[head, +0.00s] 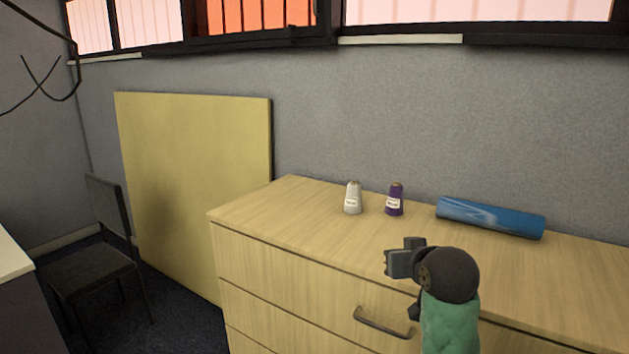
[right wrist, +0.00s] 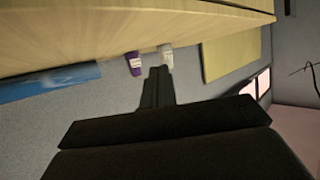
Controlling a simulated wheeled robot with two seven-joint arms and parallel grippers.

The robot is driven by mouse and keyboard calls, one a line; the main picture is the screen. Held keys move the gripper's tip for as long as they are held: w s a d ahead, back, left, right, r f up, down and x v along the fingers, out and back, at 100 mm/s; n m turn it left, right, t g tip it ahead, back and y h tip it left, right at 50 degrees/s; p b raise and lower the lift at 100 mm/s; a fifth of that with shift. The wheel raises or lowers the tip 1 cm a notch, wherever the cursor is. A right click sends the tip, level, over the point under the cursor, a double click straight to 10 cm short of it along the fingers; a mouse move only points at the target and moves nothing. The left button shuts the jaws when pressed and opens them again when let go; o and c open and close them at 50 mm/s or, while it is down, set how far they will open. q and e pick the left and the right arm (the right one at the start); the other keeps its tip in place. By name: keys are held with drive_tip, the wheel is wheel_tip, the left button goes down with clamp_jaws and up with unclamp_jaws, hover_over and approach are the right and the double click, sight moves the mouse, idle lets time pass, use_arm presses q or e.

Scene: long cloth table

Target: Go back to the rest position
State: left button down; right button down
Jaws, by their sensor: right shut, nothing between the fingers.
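My right gripper (head: 398,262) is in the head view, in front of the wooden drawer cabinet (head: 300,215) near its top front edge. Its fingers are shut with nothing between them. In the right wrist view the shut fingers (right wrist: 158,78) point toward the cabinet top, which appears upside down there. My left gripper is not in view.
A white bottle (head: 353,199) and a purple bottle (head: 395,201) stand on the cabinet top, with a blue roll (head: 490,217) to their right. A drawer handle (head: 382,322) sits below my gripper. A chair (head: 95,250) and a yellow board (head: 195,170) are at left.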

drive_tip(key=s+a+f+g, duration=0.1)
drive_tip(key=s+f+g, duration=0.1)
drive_tip(key=s+f, duration=0.5)
drive_tip(key=s+a+f+g, duration=0.2)
drive_tip(key=s+f, duration=0.2)
drive_tip(key=f, duration=0.8)
drive_tip(key=s+a+f+g, duration=0.1)
drive_tip(key=s+f+g, duration=0.1)
drive_tip(key=s+f, duration=0.5)
drive_tip(key=s+f+g, duration=0.4)
drive_tip(key=s+f, duration=1.3)
drive_tip(key=s, duration=0.2)
drive_tip(key=shift+s+n+g, duration=0.4)
drive_tip(key=shift+s+d+f, duration=0.1)
drive_tip(key=shift+d, duration=0.1)
